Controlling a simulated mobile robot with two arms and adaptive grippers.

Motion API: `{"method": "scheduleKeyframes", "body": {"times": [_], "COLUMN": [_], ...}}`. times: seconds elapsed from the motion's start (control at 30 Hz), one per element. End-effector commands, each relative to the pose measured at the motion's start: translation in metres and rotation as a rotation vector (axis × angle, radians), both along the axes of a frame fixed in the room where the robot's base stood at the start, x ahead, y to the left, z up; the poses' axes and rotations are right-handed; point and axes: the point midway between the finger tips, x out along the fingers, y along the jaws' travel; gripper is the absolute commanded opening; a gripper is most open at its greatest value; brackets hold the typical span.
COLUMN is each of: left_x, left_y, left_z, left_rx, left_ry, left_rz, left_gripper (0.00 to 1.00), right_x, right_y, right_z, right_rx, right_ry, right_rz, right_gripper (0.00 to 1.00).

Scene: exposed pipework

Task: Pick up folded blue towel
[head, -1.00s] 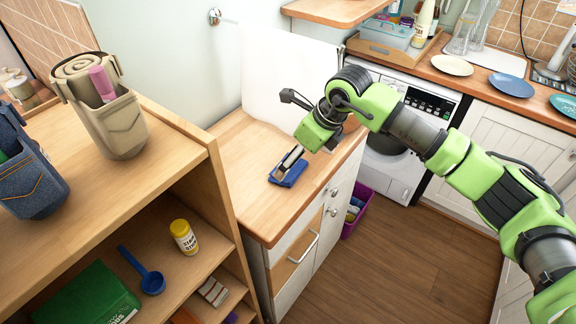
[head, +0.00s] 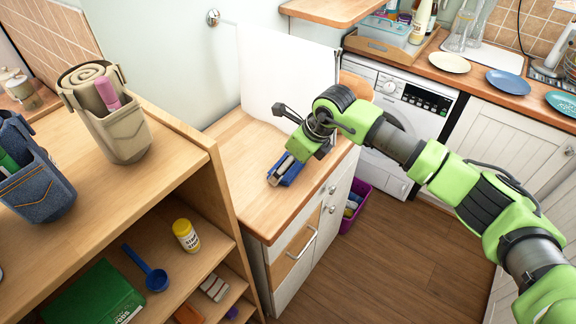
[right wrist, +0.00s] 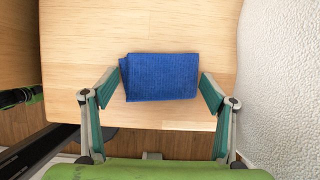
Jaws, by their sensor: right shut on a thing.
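The folded blue towel (head: 291,175) is on or just above the wooden top of the white cabinet, partly hidden by my right gripper (head: 281,171). In the right wrist view the towel (right wrist: 160,77) is a flat ribbed rectangle lying between the two fingers of the right gripper (right wrist: 158,92), one at each short side. The right gripper is shut on the towel. I cannot tell whether the towel is clear of the wood. My left gripper is not in view.
A wooden shelf unit (head: 180,150) stands close at the left, with a beige pouch (head: 118,130) on top. A white panel (head: 290,75) stands behind the cabinet top (head: 250,190). A purple bin (head: 356,203) stands on the floor to its right.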

Motion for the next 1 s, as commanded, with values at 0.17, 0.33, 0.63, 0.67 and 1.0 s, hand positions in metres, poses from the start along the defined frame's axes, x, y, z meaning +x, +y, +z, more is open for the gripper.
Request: {"method": "scheduleKeyframes", "body": {"times": [0.17,0.33,0.63,0.67,1.0], "left_x": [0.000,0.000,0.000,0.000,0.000], "left_y": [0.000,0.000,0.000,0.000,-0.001], "left_z": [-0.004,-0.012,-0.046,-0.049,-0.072], "left_rx": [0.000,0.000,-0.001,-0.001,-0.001], "left_ry": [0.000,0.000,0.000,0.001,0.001], "left_rz": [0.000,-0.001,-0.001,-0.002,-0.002], "left_gripper": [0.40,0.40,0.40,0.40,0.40], "right_x": [0.001,0.001,-0.051,-0.058,-0.117], "right_y": [0.000,0.000,-0.023,-0.026,-0.050], "right_z": [0.008,0.031,0.090,0.092,0.123], "right_rx": [0.001,0.001,-0.001,-0.001,0.000], "right_ry": [-0.003,-0.006,-0.008,-0.007,-0.004], "right_rz": [-0.001,0.000,0.002,0.002,0.001], "right_gripper": [0.69,0.69,0.69,0.69,0.69]}}
